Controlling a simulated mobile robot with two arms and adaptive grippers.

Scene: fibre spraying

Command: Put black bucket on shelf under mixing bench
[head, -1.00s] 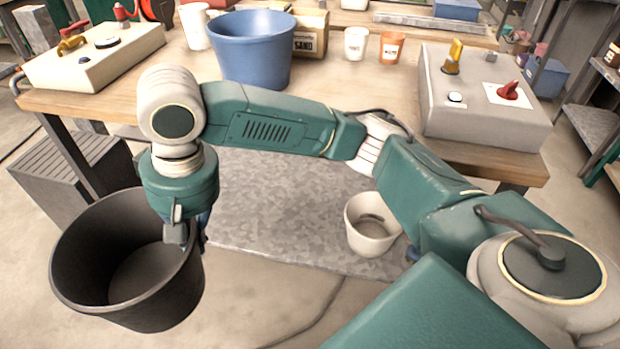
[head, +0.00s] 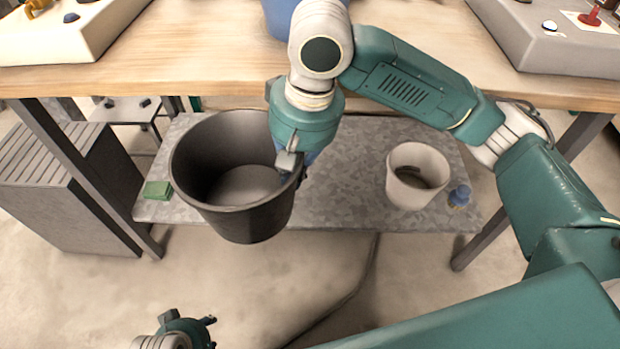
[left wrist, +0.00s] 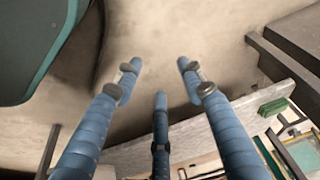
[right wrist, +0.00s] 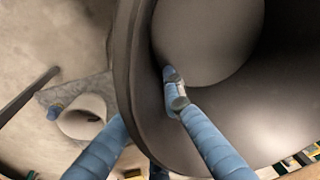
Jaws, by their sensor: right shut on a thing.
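The black bucket (head: 245,218) is upright and empty, and its inside fills much of the right wrist view (right wrist: 205,45). My right gripper (head: 290,167) is shut on the bucket's right rim, with one finger inside the wall and one outside. The bucket overlaps the left part of the grey shelf (head: 335,205) under the mixing bench (head: 190,55). Its base shows past the shelf's front edge; I cannot tell its height above the shelf. My left gripper (head: 205,332) is low at the bottom left, and its fingers are apart and empty in the left wrist view (left wrist: 158,75).
A white bucket (head: 417,175) stands on the shelf's right half, with a small blue item (head: 459,196) beside it. A green block (head: 158,190) lies at the shelf's left end. A grey slatted box (head: 65,190) and bench legs flank the shelf.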

